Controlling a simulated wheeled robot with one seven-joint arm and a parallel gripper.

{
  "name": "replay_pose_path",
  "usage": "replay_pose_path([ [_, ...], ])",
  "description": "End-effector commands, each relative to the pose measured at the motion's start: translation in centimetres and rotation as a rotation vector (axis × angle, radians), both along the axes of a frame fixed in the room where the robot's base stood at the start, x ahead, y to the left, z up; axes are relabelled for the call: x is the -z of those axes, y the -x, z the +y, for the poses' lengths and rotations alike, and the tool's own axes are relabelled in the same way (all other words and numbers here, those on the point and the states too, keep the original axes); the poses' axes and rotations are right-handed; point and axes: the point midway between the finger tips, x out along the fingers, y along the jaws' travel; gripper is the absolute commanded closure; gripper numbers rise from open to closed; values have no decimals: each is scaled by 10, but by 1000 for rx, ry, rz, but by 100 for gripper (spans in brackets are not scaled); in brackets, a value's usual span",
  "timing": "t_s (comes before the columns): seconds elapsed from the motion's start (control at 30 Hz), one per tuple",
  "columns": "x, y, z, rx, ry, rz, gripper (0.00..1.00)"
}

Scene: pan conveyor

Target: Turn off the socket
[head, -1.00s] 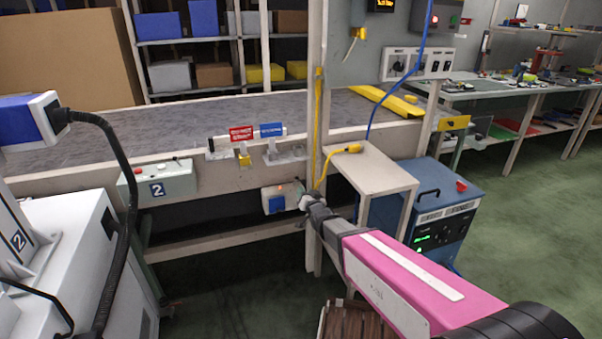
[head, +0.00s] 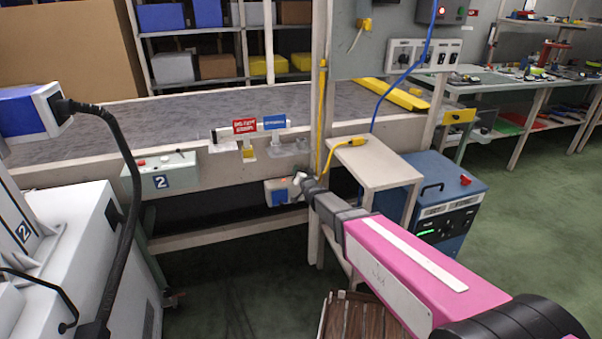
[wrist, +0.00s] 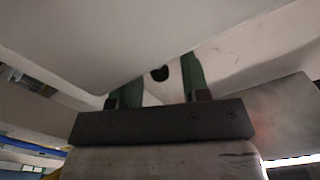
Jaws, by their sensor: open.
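A small grey socket box (head: 271,187) with a blue cover (head: 279,197) and a small red light is mounted low on the conveyor frame. My gripper (head: 299,181) is at the box's right side in the head view and hides part of that side. I cannot tell whether they touch. In the wrist view my gripper (wrist: 161,82) is open, its two green fingers apart with nothing held. A pale surface with a dark round hole (wrist: 160,73) shows beyond and between the fingers. No switch can be made out.
A small side table (head: 376,165) with a yellow plug stands just right of my gripper, and a blue machine (head: 450,200) behind it. A yellow cable (head: 321,115) runs down the post. A wooden crate (head: 350,318) stands below my arm.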

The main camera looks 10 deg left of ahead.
Motion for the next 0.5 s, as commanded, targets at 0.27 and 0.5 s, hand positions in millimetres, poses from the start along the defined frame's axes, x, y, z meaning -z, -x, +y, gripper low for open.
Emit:
replay_pose_path([
  [0.27,0,0,0,0,0,0,77],
  [0.5,0,0,0,0,1,-1,100],
])
